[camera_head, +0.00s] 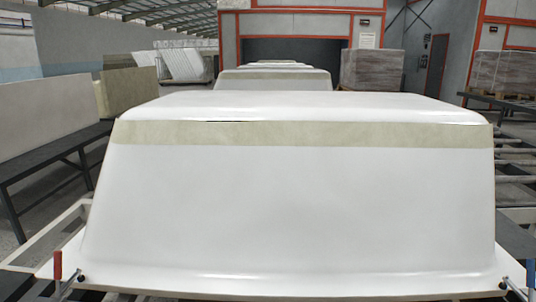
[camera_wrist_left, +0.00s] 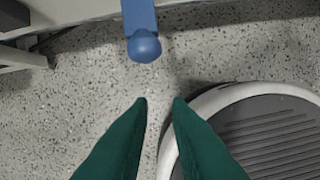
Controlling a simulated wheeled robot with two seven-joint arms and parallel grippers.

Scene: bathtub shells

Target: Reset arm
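My left gripper (camera_wrist_left: 160,101) shows in the left wrist view as two dark green fingers with a clear gap between their tips. It is open and nothing is between the fingers. It points over a speckled grey floor. Neither of my arms shows in the head view, and my right gripper is in no view. A blue bar with a rounded end (camera_wrist_left: 143,45) lies just beyond the fingertips in the picture, apart from them; I cannot tell what it belongs to.
A large upturned white bathtub shell (camera_head: 290,205) with a beige band fills the head view. A red-handled clamp (camera_head: 57,265) sits at its front left corner, a blue-handled one (camera_head: 531,272) at its front right. A dark bench (camera_head: 50,155) stands left. Further shells (camera_head: 272,78) stand behind.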

